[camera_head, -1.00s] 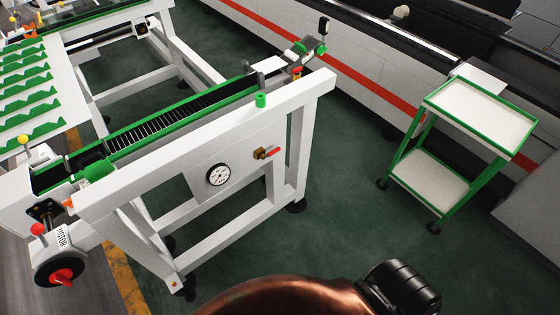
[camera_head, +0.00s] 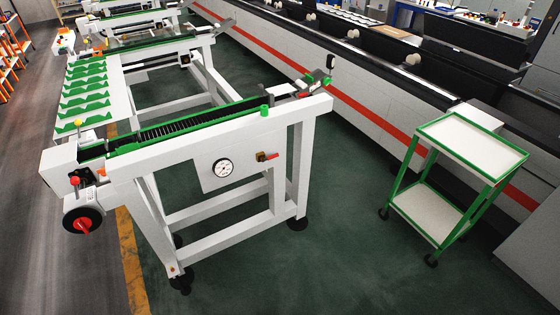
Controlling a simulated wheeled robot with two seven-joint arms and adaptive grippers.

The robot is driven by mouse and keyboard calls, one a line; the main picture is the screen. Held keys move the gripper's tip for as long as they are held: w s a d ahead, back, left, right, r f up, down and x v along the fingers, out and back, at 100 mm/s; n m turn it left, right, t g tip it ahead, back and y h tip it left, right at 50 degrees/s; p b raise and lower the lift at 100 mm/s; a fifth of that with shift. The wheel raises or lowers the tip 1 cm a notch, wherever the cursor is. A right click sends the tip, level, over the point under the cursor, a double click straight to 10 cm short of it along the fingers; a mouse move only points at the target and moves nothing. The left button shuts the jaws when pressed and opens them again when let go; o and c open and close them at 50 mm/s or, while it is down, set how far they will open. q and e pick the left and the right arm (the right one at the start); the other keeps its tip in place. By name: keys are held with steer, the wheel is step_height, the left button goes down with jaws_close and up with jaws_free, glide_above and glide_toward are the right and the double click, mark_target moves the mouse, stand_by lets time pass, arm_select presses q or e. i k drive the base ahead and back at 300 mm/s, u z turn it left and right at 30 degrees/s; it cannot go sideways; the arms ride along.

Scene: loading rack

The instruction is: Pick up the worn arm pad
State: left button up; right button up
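No worn arm pad can be told for certain at this size. The white loading rack (camera_head: 230,128) stands at centre left, with a black slatted track edged in green along its top. A small green cylinder (camera_head: 264,111) stands up on the rack's front beam. A grey arm-like fitting with green parts (camera_head: 315,80) sits at the rack's far right end; whether any of these parts is the pad cannot be told. Neither of my grippers is in view.
A green-framed white two-tier cart (camera_head: 472,142), its top tray empty, stands at right. A long white machine with a red stripe (camera_head: 360,115) runs behind. Open green floor (camera_head: 340,250) lies between rack and cart. A motor with a red knob (camera_head: 83,222) juts out at left.

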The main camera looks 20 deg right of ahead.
mark_target(330, 61)
steer(key=z, duration=0.5)
steer(key=i, duration=0.95)
steer(key=z, duration=0.3)
